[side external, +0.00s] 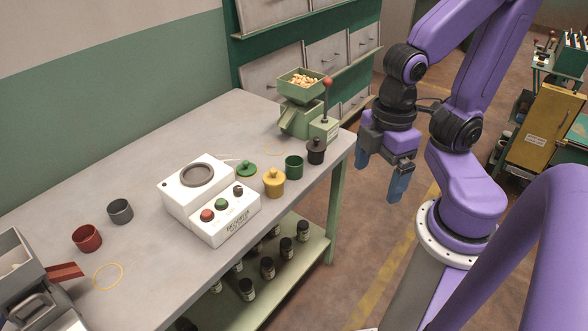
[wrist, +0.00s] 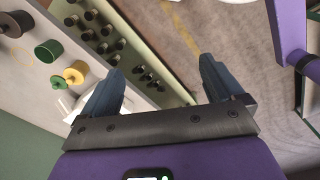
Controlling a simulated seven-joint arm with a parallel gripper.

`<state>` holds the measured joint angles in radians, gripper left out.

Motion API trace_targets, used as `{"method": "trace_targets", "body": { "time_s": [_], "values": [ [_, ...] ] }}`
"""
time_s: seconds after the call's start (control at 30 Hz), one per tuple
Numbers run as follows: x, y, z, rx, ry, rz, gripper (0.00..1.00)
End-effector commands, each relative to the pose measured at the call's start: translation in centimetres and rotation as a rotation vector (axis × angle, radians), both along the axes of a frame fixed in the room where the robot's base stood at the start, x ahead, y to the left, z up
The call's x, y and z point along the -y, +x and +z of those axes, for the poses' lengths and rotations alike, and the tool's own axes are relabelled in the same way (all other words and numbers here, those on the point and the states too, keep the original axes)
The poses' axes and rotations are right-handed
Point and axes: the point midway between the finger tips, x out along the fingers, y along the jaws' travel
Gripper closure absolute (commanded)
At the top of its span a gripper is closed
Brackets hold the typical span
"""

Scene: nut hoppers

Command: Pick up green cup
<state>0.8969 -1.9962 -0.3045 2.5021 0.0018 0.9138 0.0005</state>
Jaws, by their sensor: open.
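The green cup (side external: 294,167) stands upright and open-topped near the right edge of the grey table, between a yellow lidded pot (side external: 274,183) and a dark brown lidded pot (side external: 316,151). A green knobbed lid (side external: 246,169) lies on the table to its left. In the wrist view the green cup (wrist: 48,51) is at the upper left, outside the jaws. My gripper (side external: 382,180) is open and empty, pointing down beyond the table's right edge, apart from the cup. Its two blue fingers (wrist: 161,75) are spread wide over the floor and lower shelf.
A white button machine (side external: 180,207) stands left of the yellow pot. A green hopper (side external: 298,112) with nuts and a red-knobbed lever (side external: 327,100) stand behind the cup. Red (side external: 87,239) and grey (side external: 120,212) cups are farther left. Dark jars (side external: 267,267) fill the lower shelf.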

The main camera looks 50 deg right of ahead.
Motion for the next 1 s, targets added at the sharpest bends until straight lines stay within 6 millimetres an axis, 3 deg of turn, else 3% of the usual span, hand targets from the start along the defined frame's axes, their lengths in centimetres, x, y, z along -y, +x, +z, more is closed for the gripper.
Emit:
{"method": "trace_targets", "body": {
  "time_s": [0.1, 0.13, 0.53, 0.67, 1.0],
  "values": [
    [0.0, 0.0, 0.0, 0.0, 0.0, 0.0, 0.06],
    [0.0, 0.0, 0.0, 0.0, 0.0, 0.0, 0.13],
    [-0.3, 0.9, 0.0, -0.002, 0.0, -0.077, 0.13],
    [-0.7, 3.4, -0.1, -0.005, 0.001, -0.286, 0.13],
    [-0.4, 12.7, -0.9, -0.013, 0.01, -1.039, 0.13]
  ]
}}
